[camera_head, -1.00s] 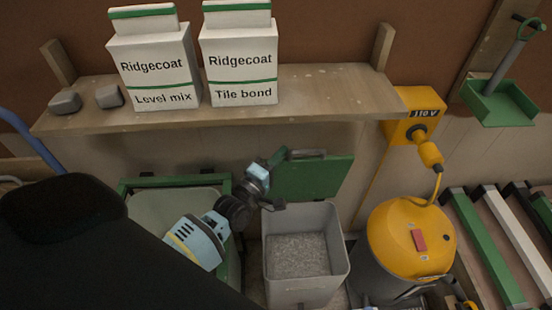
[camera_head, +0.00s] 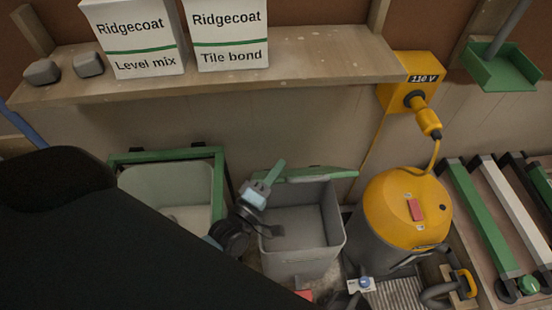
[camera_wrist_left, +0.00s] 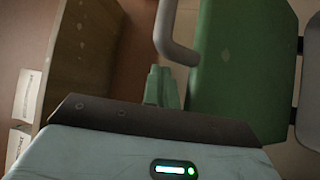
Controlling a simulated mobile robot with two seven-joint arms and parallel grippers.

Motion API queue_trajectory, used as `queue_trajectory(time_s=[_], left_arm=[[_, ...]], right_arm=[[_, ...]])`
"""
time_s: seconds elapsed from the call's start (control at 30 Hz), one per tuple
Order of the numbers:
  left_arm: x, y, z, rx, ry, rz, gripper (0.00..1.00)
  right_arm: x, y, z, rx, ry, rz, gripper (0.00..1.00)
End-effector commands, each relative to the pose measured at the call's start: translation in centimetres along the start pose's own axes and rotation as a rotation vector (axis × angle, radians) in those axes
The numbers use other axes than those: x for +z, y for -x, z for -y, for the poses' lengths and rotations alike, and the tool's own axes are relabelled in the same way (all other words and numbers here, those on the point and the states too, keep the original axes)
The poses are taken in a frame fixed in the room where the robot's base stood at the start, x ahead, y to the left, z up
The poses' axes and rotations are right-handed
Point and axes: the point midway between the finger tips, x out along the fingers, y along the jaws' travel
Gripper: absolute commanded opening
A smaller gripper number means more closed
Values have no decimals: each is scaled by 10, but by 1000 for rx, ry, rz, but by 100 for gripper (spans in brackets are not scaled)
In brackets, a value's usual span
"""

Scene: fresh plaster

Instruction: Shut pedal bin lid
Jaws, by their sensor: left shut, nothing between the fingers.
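The grey pedal bin (camera_head: 302,250) stands below the shelf with its mouth open. Its green lid (camera_head: 318,174) stands up at the rear rim and shows almost edge-on, so its exact tilt is hard to tell. In the left wrist view the lid (camera_wrist_left: 240,65) is a broad green panel with a grey bent bar (camera_wrist_left: 172,35) beside it. My left gripper (camera_head: 277,172) is shut and empty, its green fingertips at the lid's left end. They also show in the left wrist view (camera_wrist_left: 161,87), left of the panel; contact is unclear. My right gripper is not in view.
A wooden shelf (camera_head: 300,60) with two Ridgecoat bags overhangs behind. A green-framed pale tub (camera_head: 170,185) stands left of the bin. A yellow-topped vacuum (camera_head: 405,210) stands close on the right, its cable running to a yellow 110 V box (camera_head: 408,80).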

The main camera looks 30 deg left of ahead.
Motion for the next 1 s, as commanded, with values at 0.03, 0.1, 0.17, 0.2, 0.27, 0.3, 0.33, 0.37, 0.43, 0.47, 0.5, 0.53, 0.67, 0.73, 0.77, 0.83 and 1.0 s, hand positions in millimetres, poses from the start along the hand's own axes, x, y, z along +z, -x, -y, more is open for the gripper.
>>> queue_trajectory(time_s=[0.03, 0.1, 0.17, 0.2, 0.27, 0.3, 0.33, 0.37, 0.43, 0.47, 0.5, 0.53, 0.67, 0.73, 0.77, 0.83, 1.0], left_arm=[[0, 0, 0, 1, 0, 0, 0], [0, 0, 0, 1, 0, 0, 0], [0, 0, 0, 0, 0, 0, 0], [0, -1, 0, 0, 0, 0, 0], [0, -1, 0, 0, 0, 0, 0], [0, -1, 0, 0, 0, 0, 0], [0, -1, 0, 0, 0, 0, 0], [0, 0, 0, 0, 0, 0, 0], [0, 1, 0, -1, 0, 0, 0], [0, 2, 0, -1, 0, 0, 0], [0, 5, 1, -2, 0, 0, 0], [0, 8, 1, -3, 0, 1, 0], [0, 28, 2, -5, -1, 2, 0], [0, 42, 2, -4, -1, 3, 0], [1, 49, 2, -5, -1, 3, 0], [0, 63, -2, -4, 0, 2, 0], [-2, 98, -11, -4, 1, 2, 0]], right_arm=[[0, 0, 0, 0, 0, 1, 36], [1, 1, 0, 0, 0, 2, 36], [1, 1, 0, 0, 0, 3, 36], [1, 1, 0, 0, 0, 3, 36], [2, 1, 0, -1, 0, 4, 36], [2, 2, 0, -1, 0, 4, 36], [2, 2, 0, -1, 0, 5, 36], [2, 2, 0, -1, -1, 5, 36], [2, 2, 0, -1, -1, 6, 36], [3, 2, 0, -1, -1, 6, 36], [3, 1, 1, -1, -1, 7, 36], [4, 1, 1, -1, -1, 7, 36], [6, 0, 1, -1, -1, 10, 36], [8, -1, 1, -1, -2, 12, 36], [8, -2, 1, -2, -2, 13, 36], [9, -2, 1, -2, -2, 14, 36], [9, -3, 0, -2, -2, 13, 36]])
